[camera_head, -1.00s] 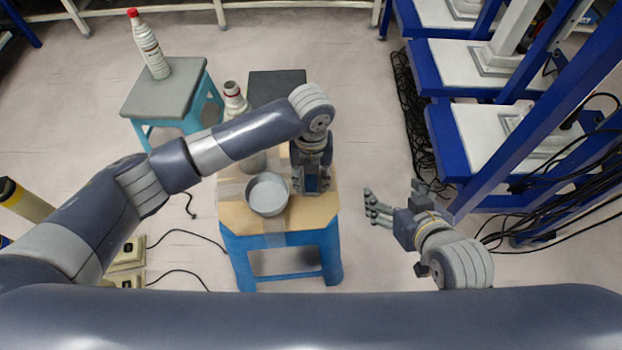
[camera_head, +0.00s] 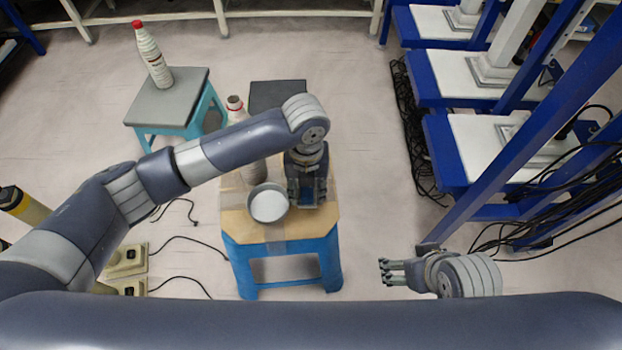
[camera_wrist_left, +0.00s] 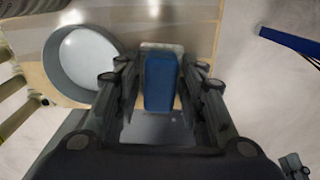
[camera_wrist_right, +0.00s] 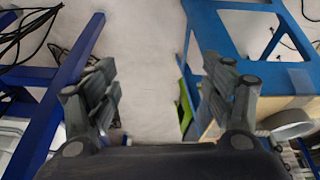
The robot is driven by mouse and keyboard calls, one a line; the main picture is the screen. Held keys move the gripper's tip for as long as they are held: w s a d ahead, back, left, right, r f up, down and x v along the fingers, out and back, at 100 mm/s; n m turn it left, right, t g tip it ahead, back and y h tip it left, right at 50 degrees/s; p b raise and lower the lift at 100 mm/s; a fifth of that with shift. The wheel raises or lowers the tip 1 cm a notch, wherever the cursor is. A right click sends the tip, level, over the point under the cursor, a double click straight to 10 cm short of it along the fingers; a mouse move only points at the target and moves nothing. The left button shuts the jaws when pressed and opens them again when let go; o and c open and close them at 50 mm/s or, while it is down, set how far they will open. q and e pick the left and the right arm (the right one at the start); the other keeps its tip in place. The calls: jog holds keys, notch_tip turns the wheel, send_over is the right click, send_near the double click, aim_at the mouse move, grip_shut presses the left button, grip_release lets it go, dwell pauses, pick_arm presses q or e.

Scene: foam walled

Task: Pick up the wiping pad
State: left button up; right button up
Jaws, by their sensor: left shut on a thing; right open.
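The wiping pad (camera_wrist_left: 160,82) shows in the left wrist view as a blue block with a pale edge at its far end. My left gripper (camera_head: 308,198) is shut on it, with a finger on each side, over the right part of the wooden-topped blue stool (camera_head: 238,222). In the head view the gripper mostly hides the pad, and I cannot tell whether it touches the stool top. My right gripper (camera_head: 385,272) is open and empty, to the right of the stool; its spread fingers also show in the right wrist view (camera_wrist_right: 160,80).
A round grey dish (camera_head: 268,203) stands just left of my left gripper. A bottle (camera_head: 250,165) stands behind it, partly under my left arm. A red-capped bottle (camera_head: 152,58) is on a grey stool (camera_head: 160,105). Blue frames (camera_head: 490,135) and cables bound the right side.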

pick_arm(q)
jog(key=s+a, duration=0.1)
jog(key=s, duration=0.1)
jog(key=s+a+p, duration=0.1)
jog(key=s, duration=0.2)
jog(key=s+r+p, duration=0.1)
jog(key=s, duration=0.1)
jog(key=shift+s+a, duration=0.2)
jog(key=shift+a, duration=0.2)
jog(key=shift+s+a+r+p, duration=0.15)
jog(key=shift+s+a, duration=0.15)
jog(key=shift+s, duration=0.55)
jog(key=shift+s+a+f+p, duration=0.15)
jog(key=shift+s+a, duration=0.2)
jog(key=shift+s, duration=0.5)
jog(key=shift+s+a+r+p, duration=0.15)
jog(key=shift+s+a, duration=0.15)
jog(key=shift+s, duration=0.55)
pick_arm(e)
jog(key=shift+f+g, duration=0.4)
jog(key=shift+f, duration=0.5)
